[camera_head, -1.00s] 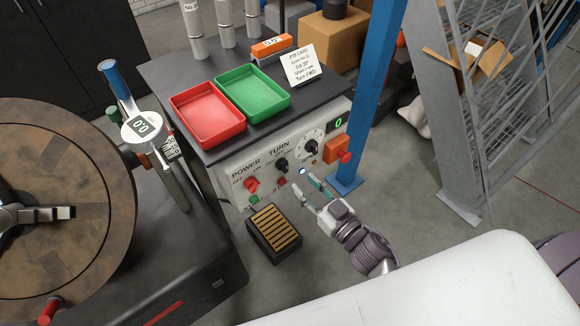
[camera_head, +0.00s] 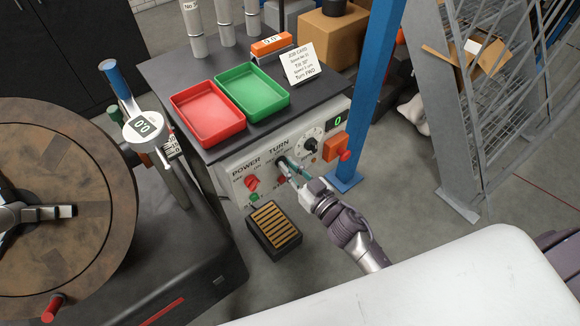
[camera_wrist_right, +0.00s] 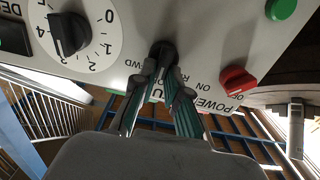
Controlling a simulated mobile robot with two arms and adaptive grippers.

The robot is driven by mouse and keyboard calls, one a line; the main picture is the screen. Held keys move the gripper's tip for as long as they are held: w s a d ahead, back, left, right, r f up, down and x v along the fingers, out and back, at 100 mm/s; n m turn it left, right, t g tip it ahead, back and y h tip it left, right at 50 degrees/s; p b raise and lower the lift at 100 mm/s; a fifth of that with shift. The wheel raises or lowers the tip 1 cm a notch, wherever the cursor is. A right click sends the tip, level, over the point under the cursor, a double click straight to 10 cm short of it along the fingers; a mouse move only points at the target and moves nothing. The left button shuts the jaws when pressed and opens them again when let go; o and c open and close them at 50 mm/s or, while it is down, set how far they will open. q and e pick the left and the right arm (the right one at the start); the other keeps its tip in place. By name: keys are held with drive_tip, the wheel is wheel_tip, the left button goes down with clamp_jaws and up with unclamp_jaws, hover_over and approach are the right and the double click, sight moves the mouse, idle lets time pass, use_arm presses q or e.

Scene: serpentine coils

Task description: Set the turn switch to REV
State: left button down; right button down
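The turn switch is a small black knob (camera_wrist_right: 163,50) under the word TURN on the white control panel (camera_head: 228,167). In the right wrist view the panel appears upside down, with "WD" readable left of the knob. My right gripper (camera_head: 283,165) is at this knob in the head view. In the right wrist view its two teal-padded fingers (camera_wrist_right: 163,68) converge on the knob, one on each side, and appear closed on it. The fingers hide much of the knob and its nearby labels, so I cannot tell which way it points. My left gripper does not show.
A red power switch (camera_head: 251,183) and green button (camera_head: 254,198) sit left of the turn switch; a black dial (camera_head: 311,146) and orange box (camera_head: 336,147) sit right. A slatted black pedal (camera_head: 274,228) lies below. A blue post (camera_head: 378,75) stands at the right.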

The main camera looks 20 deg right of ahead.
idle(0.4)
drive_tip(key=shift+s+a+f+n, duration=0.1)
drive_tip(key=shift+a+n, duration=0.1)
drive_tip(key=shift+n, duration=1.75)
drive_tip(key=shift+a+f+n, duration=0.1)
drive_tip(key=shift+a+n, duration=0.1)
drive_tip(key=shift+n, duration=1.75)
drive_tip(key=c, duration=1.2)
unclamp_jaws()
drive_tip(key=shift+s, duration=0.15)
drive_tip(key=v, duration=1.1)
drive_tip(key=shift+s+d+r, duration=0.1)
drive_tip(key=shift+s+d, duration=0.05)
drive_tip(key=shift+s, duration=0.25)
